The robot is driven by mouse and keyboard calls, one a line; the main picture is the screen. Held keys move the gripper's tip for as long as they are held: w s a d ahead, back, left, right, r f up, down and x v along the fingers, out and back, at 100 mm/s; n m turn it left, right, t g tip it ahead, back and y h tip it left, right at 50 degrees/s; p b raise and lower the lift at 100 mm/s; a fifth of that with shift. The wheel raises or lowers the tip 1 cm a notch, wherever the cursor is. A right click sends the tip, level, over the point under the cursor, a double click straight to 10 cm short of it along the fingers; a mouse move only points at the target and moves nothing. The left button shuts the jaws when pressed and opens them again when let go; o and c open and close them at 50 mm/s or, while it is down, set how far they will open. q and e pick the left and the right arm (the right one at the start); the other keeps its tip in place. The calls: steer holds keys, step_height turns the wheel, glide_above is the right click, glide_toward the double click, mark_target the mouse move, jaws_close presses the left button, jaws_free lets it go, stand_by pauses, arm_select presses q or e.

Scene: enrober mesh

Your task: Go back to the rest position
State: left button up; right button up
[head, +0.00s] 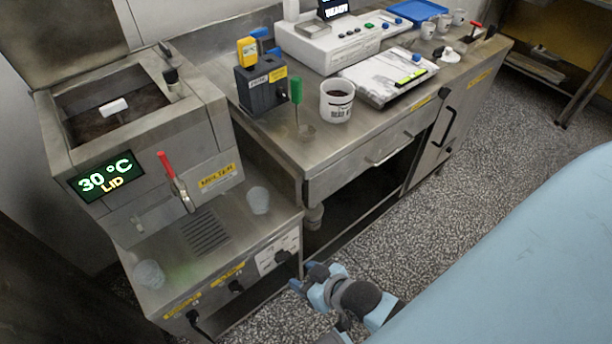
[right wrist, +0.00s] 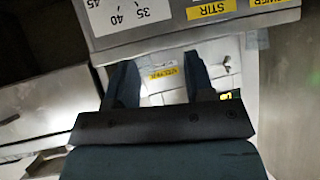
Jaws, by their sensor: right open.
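My right gripper (head: 304,280) is low in front of the machine's lower front panel, above the speckled floor. In the right wrist view its two dark fingers (right wrist: 160,75) are spread apart with nothing between them. A panel with yellow labels (right wrist: 211,9) and a white dial scale (right wrist: 128,14) lies beyond them. My left gripper is not in view.
The steel machine (head: 205,135) with a red-handled tap (head: 180,190) stands at left. Translucent cups (head: 258,200) sit on its lower shelf. The counter (head: 285,150) holds a white mug (head: 337,100) and a dark holder (head: 262,92). Speckled floor (head: 420,215) is clear beside it.

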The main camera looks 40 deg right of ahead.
arm_select(q)
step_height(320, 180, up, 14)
steer(key=p, duration=1.6)
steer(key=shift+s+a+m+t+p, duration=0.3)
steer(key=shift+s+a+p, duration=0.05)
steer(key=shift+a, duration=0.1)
arm_select(e)
step_height(320, 180, up, 14)
steer(key=d, duration=0.1)
steer(key=shift+s+f+n, duration=0.15)
steer(key=shift+s+n, duration=0.15)
steer(key=shift+s, duration=0.1)
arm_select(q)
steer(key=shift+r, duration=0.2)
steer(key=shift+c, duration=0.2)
arm_select(e)
steer(key=shift+r+t, duration=0.25)
steer(key=shift+t, duration=0.05)
